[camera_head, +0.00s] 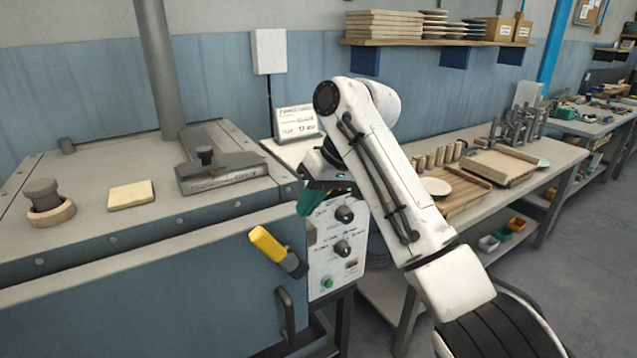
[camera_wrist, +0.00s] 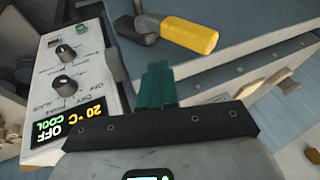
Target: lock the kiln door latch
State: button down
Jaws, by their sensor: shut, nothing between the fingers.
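The kiln door latch has a yellow grip (camera_head: 268,247) on a dark pivot (camera_head: 292,266) near the right end of the blue-grey kiln door (camera_head: 150,300). The grip points up and left from the pivot. In the wrist view the yellow grip (camera_wrist: 190,35) lies beyond my fingertips, with its dark pivot (camera_wrist: 146,24) to its left. My gripper (camera_head: 304,210) is above and right of the latch in the head view, apart from it. Its teal fingers (camera_wrist: 158,68) are shut together with nothing between them.
A control box (camera_head: 335,250) with knobs stands right beside the latch; its display (camera_wrist: 75,122) reads OFF, 20 °C, COOL. A dark door handle (camera_head: 287,312) is below the latch. The kiln top (camera_head: 90,230) holds a sponge (camera_head: 131,195). A workbench (camera_head: 545,165) stands at right.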

aim_at(277, 242)
jog(key=a+f, duration=0.1)
jog(key=f, duration=0.1)
jog(key=s+a+f+p, duration=0.1)
jog(key=a, duration=0.1)
jog(key=shift+s+a+f, duration=0.1)
jog(key=shift+a+f, duration=0.05)
jog(key=shift+f, duration=0.25)
jog(key=shift+s+a+f, duration=0.25)
jog(key=shift+a+f, duration=0.1)
jog(key=shift+a, duration=0.05)
jog(key=shift+a, duration=0.1)
